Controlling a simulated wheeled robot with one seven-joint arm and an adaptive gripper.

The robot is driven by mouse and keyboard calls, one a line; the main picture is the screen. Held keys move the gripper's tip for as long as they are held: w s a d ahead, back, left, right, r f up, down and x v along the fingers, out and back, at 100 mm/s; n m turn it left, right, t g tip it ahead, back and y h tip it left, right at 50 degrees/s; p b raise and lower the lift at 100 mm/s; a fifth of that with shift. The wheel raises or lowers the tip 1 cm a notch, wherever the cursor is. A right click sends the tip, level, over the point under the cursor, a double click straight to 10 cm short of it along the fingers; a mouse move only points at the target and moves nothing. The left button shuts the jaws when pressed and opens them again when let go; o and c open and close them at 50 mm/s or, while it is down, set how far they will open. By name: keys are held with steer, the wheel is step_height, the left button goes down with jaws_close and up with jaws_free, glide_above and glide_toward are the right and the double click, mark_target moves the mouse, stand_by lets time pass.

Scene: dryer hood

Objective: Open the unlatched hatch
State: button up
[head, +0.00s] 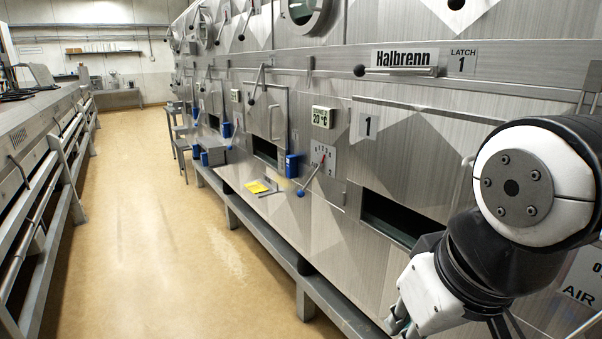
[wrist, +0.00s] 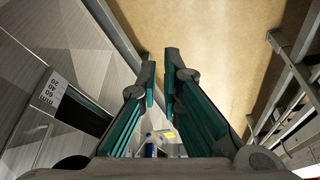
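The steel dryer hood has a row of hatches on its right-hand wall. The nearest hatch (head: 410,150) carries a plate marked 1 and looks closed above a dark slot (head: 395,218). Above it, the Latch 1 lever (head: 360,71) lies about level, its black ball to the left. A farther hatch (head: 268,108) has a lever (head: 251,101) slanting down, ball at the bottom. I cannot tell from the pictures alone which hatch is unlatched. My gripper (wrist: 160,68) is open and empty, apart from the hatches. In the head view my arm hides part of the wall.
A dial with a blue-knobbed lever (head: 301,193) and a thermometer (head: 322,117) sit left of the near hatch. A yellow note (head: 257,187) lies on the ledge among blue containers (head: 292,165). A rail and bench (head: 55,150) stand left. The aisle floor (head: 150,210) is clear.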

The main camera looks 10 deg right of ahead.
steer(key=shift+o, duration=1.4)
steer(key=shift+d, duration=0.15)
steer(key=n+g+h+p, duration=0.1)
steer(key=n+h+p, duration=0.9)
steer(key=n+h, duration=0.9)
glide_toward(460, 176)
steer(key=shift+n+y, duration=0.4)
steer(key=shift+y, duration=0.2)
steer(key=d, duration=0.3)
steer(key=w+d+p, duration=0.1)
steer(key=d, duration=0.3)
steer(key=w+d+r+p, duration=0.1)
steer(key=d, duration=0.2)
steer(key=shift+d+r, duration=0.1)
steer(key=shift+d, duration=0.05)
steer(key=shift+c, duration=0.6)
steer(key=shift+s, duration=0.1)
jaws_close()
